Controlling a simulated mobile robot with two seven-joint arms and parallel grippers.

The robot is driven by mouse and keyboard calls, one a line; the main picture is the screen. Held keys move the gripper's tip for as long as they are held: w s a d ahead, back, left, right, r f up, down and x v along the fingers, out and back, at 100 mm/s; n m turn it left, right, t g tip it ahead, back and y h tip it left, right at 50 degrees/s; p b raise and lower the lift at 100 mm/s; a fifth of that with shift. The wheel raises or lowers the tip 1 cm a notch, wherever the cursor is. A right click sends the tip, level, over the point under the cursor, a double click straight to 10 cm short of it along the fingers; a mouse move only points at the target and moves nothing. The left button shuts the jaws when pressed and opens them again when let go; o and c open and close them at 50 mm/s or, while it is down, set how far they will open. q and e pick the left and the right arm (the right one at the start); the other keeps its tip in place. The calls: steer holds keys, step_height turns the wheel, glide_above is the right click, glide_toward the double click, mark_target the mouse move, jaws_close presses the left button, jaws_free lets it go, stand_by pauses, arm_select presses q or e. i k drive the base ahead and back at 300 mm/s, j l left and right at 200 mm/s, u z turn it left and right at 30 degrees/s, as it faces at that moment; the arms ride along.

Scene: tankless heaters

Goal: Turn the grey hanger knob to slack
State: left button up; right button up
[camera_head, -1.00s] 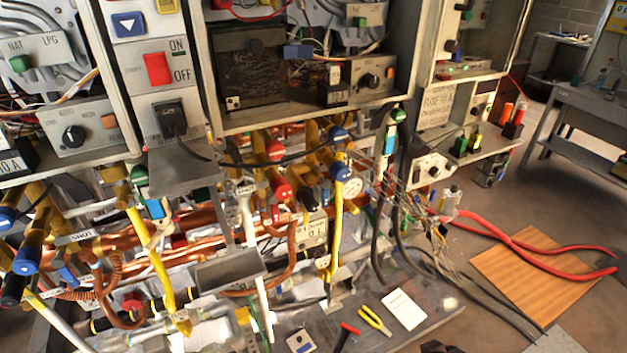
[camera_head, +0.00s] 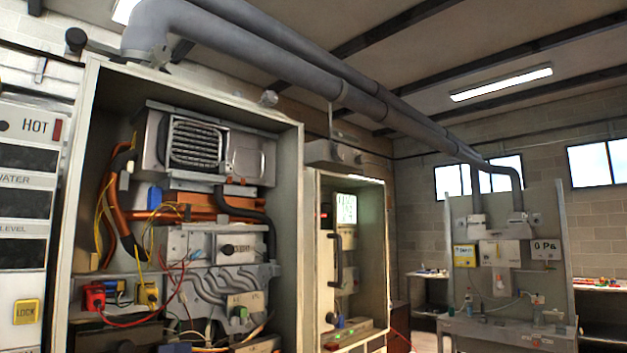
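I cannot tell for certain which part is the grey hanger knob. A small light-grey round piece (camera_head: 268,98) sits at the top edge of that cabinet, below the pipe. A dark round cap (camera_head: 76,41) sticks out at the upper left. A thin bracket (camera_head: 331,120) hangs under the pipe further right. No knob markings are readable at this size. Neither of my grippers is in view.
The open heater cabinet (camera_head: 287,190) with wires and copper pipes fills the left middle. A smaller cabinet (camera_head: 381,240) stands to its right. A grey panel with a bench (camera_head: 500,335) is at the far right. The space below the ceiling at right is open.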

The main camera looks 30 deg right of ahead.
mark_target(359, 159)
steer(key=z, duration=1.35)
